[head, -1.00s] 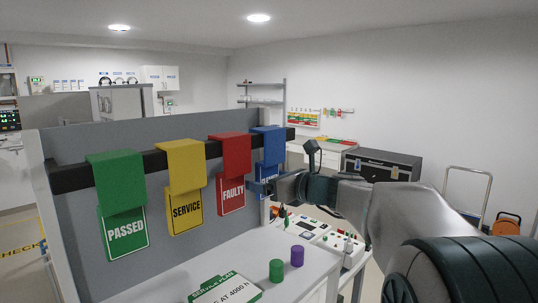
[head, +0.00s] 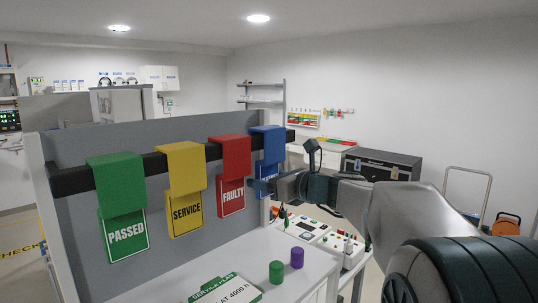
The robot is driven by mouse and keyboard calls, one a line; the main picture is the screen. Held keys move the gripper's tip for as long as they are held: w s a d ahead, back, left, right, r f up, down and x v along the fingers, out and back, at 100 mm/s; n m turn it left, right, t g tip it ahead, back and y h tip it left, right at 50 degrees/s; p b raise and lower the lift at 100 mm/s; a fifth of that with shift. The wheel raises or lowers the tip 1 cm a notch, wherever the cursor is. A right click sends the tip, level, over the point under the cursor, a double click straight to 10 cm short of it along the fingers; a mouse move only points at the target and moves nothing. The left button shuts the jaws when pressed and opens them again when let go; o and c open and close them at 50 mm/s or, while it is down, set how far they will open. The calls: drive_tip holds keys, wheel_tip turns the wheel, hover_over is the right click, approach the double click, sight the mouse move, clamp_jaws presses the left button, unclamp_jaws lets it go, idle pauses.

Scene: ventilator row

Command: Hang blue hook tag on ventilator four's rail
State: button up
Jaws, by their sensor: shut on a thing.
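The blue hook tag (head: 268,143) is at the right end of the dark rail (head: 70,180) on the grey partition, in the head view. Its hooked top is over or right at the rail; I cannot tell whether it rests on it. My gripper (head: 264,187) is shut on the lower part of the blue tag and hides much of its lettering. To its left, a red FAULTY tag (head: 231,165), a yellow SERVICE tag (head: 183,180) and a green PASSED tag (head: 120,195) hang on the same rail. No ventilator is clearly identifiable here.
A white bench (head: 240,258) below the rail holds a green cylinder (head: 276,272), a purple cylinder (head: 297,257) and a green-and-white card (head: 225,289). A dark case (head: 381,167) and a trolley frame (head: 468,196) stand at the right.

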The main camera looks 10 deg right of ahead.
drive_tip(key=shift+r+p, duration=0.5)
drive_tip(key=shift+r, duration=0.25)
drive_tip(key=f+v, duration=0.1)
drive_tip(key=v, duration=0.8)
drive_tip(key=shift+b, duration=0.35)
idle(0.5)
